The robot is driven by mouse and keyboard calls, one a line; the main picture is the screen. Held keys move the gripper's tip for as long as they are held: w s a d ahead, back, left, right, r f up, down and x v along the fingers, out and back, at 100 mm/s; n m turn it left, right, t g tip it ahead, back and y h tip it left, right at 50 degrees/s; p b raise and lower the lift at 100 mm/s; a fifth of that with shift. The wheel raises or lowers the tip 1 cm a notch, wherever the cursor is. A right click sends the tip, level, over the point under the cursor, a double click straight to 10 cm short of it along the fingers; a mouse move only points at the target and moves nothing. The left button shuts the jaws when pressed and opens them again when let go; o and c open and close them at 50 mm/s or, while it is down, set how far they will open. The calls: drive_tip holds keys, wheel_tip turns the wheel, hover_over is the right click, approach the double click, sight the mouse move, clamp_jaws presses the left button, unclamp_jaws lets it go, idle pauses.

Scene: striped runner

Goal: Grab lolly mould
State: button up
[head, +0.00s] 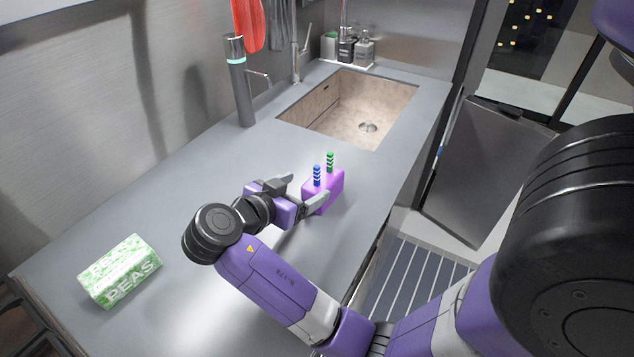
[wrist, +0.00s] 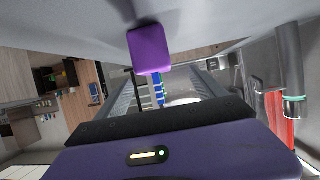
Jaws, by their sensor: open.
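The lolly mould (head: 332,187) is a small purple block on the grey counter, with a blue striped stick and a green striped stick standing up from its top. It also shows in the wrist view (wrist: 149,48), ahead of the fingers, with the blue stick below it in the picture. My gripper (head: 305,190) is open just left of the mould in the head view. One fingertip is close to the mould's near lower side; I cannot tell if it touches. Nothing is held. In the wrist view my gripper's fingers (wrist: 165,85) lie on either side of the blue stick.
A green and white peas packet (head: 119,271) lies on the counter (head: 180,215) at the lower left. A sink (head: 345,108) is set behind the mould. A grey cylinder with a light ring (head: 240,85) and a faucet (head: 299,50) stand at the back. Soap bottles (head: 350,48) stand behind the sink.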

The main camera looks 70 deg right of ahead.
sight(323, 178)
drive_tip(key=x, duration=0.2)
drive_tip(key=shift+s+d, duration=0.15)
drive_tip(key=shift+d, duration=0.1)
drive_tip(key=p+x, duration=0.1)
drive_tip(key=x, duration=0.1)
drive_tip(key=p+x, duration=0.1)
drive_tip(key=x, duration=0.1)
drive_tip(key=shift+s+r, duration=0.2)
drive_tip(key=shift+s, duration=0.2)
drive_tip(key=shift+s+d+f, duration=0.1)
drive_tip(key=shift+d+f, duration=0.15)
drive_tip(key=shift+d, duration=0.25)
drive_tip(key=c, duration=1.7)
drive_tip(key=shift+r, duration=0.15)
